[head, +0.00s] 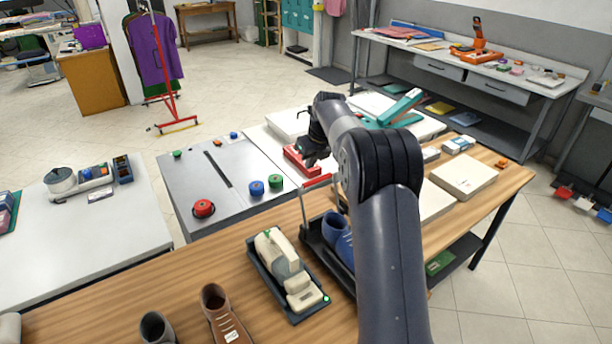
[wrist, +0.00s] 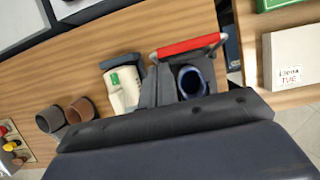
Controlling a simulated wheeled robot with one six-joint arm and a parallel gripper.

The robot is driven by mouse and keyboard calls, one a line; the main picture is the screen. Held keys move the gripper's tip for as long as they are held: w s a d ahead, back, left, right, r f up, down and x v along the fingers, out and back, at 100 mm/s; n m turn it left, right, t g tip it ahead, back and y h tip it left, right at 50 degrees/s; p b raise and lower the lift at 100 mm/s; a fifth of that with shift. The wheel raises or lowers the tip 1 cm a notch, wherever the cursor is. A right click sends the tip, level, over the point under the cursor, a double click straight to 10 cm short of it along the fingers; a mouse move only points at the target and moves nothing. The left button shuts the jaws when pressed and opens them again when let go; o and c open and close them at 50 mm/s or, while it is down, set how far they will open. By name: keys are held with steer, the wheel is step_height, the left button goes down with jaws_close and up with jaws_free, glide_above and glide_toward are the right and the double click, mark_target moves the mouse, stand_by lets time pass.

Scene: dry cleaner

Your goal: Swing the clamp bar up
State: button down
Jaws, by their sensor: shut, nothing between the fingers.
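The clamp bar (head: 316,182) is a red crossbar on thin grey side arms that rise from a dark tray (head: 313,240). The bar stands above the tray; its exact tilt is hard to tell. A blue shoe (head: 338,238) sits in the tray, partly hidden by my arm. In the wrist view the red bar (wrist: 188,47) crosses beside the opening of the blue shoe (wrist: 190,82). My gripper (head: 312,155) is shut and empty, beyond the bar in the head view. Its fingertips are hard to make out, and I cannot tell whether it touches anything.
A beige device (head: 282,268) in a dark tray stands left of the shoe tray. A red object (head: 299,158) lies close to my gripper on the white surface. A white box (head: 463,180) lies to the right.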

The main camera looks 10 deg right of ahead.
steer(key=shift+v, duration=1.55)
steer(key=shift+s+d, duration=0.1)
steer(key=shift+d, duration=0.05)
steer(key=shift+f, duration=0.1)
